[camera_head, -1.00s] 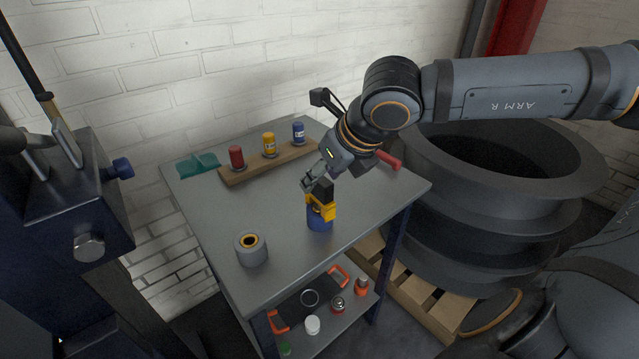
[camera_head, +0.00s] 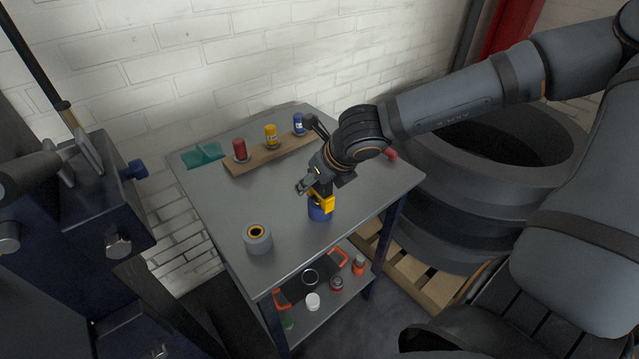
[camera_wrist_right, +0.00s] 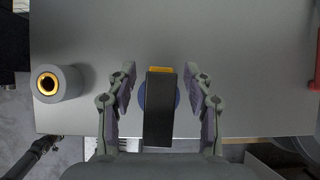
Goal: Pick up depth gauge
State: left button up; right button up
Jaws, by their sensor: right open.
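The depth gauge, a black and yellow block (camera_head: 326,202), stands on top of a blue cylinder (camera_head: 318,213) near the front edge of the grey table. In the right wrist view its black body (camera_wrist_right: 159,110) lies between the fingers, with a yellow part at its far end and the blue cylinder showing at both sides. My right gripper (camera_wrist_right: 159,80) is open, one finger on each side of the gauge, with a visible gap on both sides. In the head view the right gripper (camera_head: 312,184) is at the gauge's top, partly covering it. My left gripper is not in view.
A grey ring with an orange-lined bore (camera_head: 258,240) stands left of the gauge. A wooden rack (camera_head: 262,160) with red, yellow and blue cans and a green tray (camera_head: 203,155) are at the back. A red-handled item (camera_head: 390,154) lies at right. The table's middle is clear.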

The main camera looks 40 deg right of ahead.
jog(key=shift+f, duration=0.1)
grip_shut()
dwell(0.3)
